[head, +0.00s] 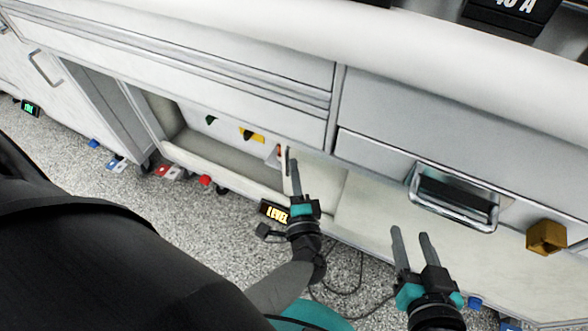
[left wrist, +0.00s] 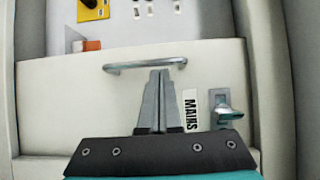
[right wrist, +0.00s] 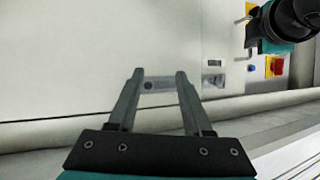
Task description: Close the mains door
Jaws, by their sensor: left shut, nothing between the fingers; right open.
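The mains door is the pale panel (left wrist: 65,105) with a MAINS label (left wrist: 191,110) in the left wrist view. It has a metal bar handle (left wrist: 112,69) near its upper edge and a silver latch (left wrist: 225,112) at the right. Switch gear shows beyond that edge, so the door looks at least partly open. My left gripper (head: 292,160) is shut and empty; its tips (left wrist: 160,73) overlap the bar in view, and contact is unclear. My right gripper (head: 410,233) is open and empty below the drawer handle; it also shows in the right wrist view (right wrist: 160,75), before a pale panel.
A drawer handle (head: 455,200) sticks out above my right gripper, with a brass-coloured block (head: 546,237) to its right. A yellow switch (left wrist: 93,9) shows behind the door edge. A LEVEL display (head: 275,212) is beside my left gripper. Cables and small coloured items lie on the speckled floor.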

